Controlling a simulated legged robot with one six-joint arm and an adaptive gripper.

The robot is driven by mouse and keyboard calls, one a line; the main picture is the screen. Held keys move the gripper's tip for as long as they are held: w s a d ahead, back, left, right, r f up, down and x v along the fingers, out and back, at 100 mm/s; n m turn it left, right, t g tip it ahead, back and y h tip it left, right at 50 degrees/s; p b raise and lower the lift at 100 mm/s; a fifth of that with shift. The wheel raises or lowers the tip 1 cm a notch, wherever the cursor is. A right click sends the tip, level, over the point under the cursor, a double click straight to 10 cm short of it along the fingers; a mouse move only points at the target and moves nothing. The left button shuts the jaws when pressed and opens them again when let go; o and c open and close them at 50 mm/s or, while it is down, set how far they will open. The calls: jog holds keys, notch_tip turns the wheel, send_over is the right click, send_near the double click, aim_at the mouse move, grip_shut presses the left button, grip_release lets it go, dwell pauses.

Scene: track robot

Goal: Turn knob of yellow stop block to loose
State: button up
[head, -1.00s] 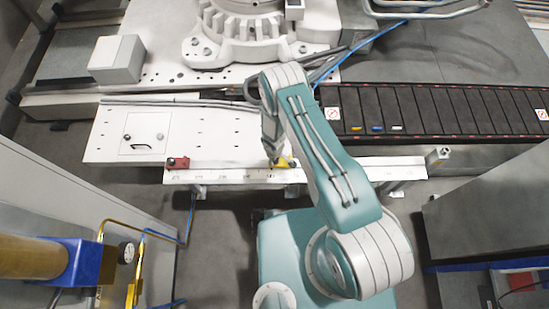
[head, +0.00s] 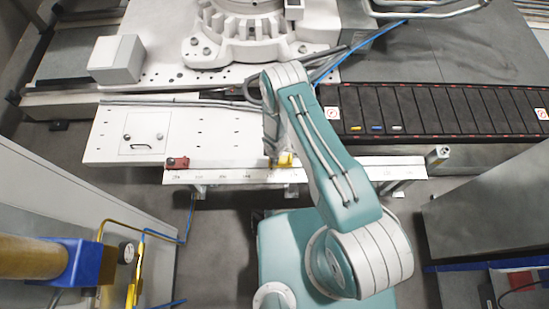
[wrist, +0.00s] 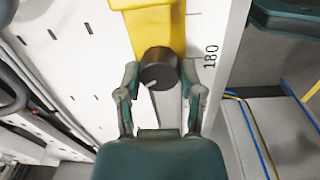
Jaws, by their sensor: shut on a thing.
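The yellow stop block (wrist: 160,28) sits on the white rail with the scale marks, at the top of the wrist view. It also shows in the head view (head: 285,159), partly hidden by my arm. Its black round knob (wrist: 158,68) has a white pointer line that points down and to the left in the wrist view. My gripper (wrist: 160,78) is shut on the knob, with one finger on each side of it. In the head view the gripper is mostly hidden behind my arm link.
The white scale rail (head: 225,175) runs across the front of the white machine bed. A red block (head: 177,163) sits at its left end. A blue fitting and yellow pipes (head: 120,225) stand at the front left.

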dwell(0.3)
jog(key=o, duration=1.2)
jog(key=shift+c, duration=0.2)
jog(key=shift+r, duration=0.1)
notch_tip(320, 180, up, 12)
jog(key=shift+s, duration=0.25)
